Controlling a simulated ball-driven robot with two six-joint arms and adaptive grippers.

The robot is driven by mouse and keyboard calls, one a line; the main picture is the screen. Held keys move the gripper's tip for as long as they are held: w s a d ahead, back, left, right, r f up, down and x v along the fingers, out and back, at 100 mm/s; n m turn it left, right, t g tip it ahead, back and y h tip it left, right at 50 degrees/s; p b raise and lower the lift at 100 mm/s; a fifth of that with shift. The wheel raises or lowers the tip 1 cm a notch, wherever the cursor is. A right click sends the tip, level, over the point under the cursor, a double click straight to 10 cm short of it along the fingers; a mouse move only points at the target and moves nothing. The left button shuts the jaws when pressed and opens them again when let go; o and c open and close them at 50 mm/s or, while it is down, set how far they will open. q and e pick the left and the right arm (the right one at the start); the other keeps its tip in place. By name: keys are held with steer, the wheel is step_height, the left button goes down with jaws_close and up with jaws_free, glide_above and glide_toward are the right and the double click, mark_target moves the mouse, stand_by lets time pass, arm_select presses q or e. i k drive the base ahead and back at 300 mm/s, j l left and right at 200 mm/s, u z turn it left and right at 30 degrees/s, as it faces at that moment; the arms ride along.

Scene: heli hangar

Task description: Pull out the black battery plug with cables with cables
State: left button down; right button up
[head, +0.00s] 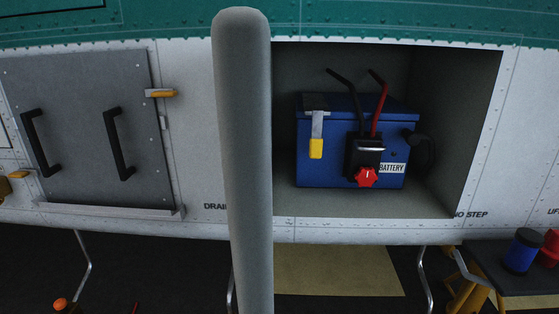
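The black battery plug (352,152) sits on the front of a blue battery box (320,170) inside an open bay. A black cable (343,79) and a red cable (379,106) rise from its top, with their upper ends free. A pale handle bar crosses the plug's upper front. A red knob (366,177) is at its lower front. The plug appears seated against the box. Neither of my grippers is in view.
A yellow-tipped latch (316,146) hangs on the box's front left. A dark rounded part (424,150) is at its right. The bay's grey floor (320,202) is clear in front. Left is a removed-looking grey panel (85,130) with two black handles. A blue can (522,250) stands lower right.

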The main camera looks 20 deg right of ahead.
mark_target(366, 163)
steer(key=z, duration=1.25)
